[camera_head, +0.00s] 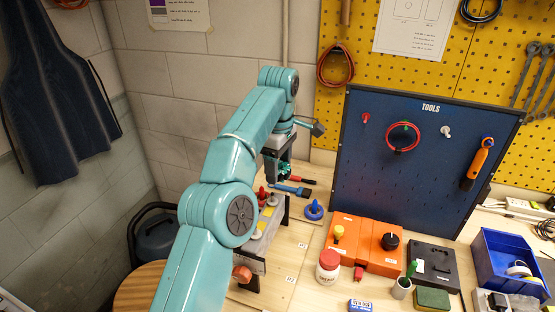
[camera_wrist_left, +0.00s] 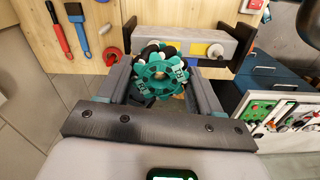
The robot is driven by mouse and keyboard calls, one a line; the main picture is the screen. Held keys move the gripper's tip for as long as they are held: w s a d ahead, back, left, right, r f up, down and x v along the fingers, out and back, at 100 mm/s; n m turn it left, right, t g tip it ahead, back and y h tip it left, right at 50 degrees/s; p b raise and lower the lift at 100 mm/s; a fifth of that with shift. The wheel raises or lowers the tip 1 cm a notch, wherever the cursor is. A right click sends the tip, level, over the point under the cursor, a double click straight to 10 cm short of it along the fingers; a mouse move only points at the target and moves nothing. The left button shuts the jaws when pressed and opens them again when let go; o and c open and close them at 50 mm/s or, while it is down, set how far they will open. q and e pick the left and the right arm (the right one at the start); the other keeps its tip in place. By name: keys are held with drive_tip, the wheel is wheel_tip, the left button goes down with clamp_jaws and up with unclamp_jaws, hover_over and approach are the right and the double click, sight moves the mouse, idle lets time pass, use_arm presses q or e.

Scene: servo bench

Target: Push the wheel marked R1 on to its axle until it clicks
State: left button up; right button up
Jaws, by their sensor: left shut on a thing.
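My left gripper (camera_wrist_left: 162,70) is shut on a teal wheel (camera_wrist_left: 163,78) with dark rollers around its rim. The wheel sits between the two grey fingers; pale marks show on its face, but I cannot read them surely. Behind it in the wrist view is a grey bar-shaped chassis (camera_wrist_left: 200,46) with black ends. The wheel hides any axle behind it, so I cannot tell whether they touch. In the head view the left gripper (camera_head: 279,160) is at the bench's far left, and a bit of the teal wheel (camera_head: 284,172) shows. My right gripper is not in view.
A blue screwdriver or brush (camera_head: 292,190) and a blue ring stand (camera_head: 314,210) lie close to the left gripper. An orange box (camera_head: 362,243), a white jar (camera_head: 328,267) and a blue tools board (camera_head: 415,160) stand to the right. Bench near the small labels is clear.

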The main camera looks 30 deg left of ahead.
use_arm(q)
drive_tip(key=shift+a+f+p, duration=0.25)
drive_tip(key=shift+a+p, duration=0.1)
drive_tip(key=shift+a, duration=0.5)
drive_tip(key=shift+w+f, duration=0.15)
drive_tip(key=shift+f, duration=0.1)
drive_tip(key=shift+w+d+f+p, duration=0.1)
drive_tip(key=shift+w+f+p, duration=0.1)
drive_tip(key=shift+p, duration=0.15)
drive_tip(key=shift+f, duration=0.1)
drive_tip(key=shift+s+a+f+p, duration=0.25)
drive_tip(key=shift+a+f+p, duration=0.1)
drive_tip(key=shift+p, duration=0.1)
drive_tip(key=shift+a+f, duration=0.1)
drive_tip(key=shift+f, duration=0.2)
wheel_tip(320, 180, down, 2)
drive_tip(key=shift+w+f, duration=0.15)
drive_tip(key=shift+f, duration=0.6)
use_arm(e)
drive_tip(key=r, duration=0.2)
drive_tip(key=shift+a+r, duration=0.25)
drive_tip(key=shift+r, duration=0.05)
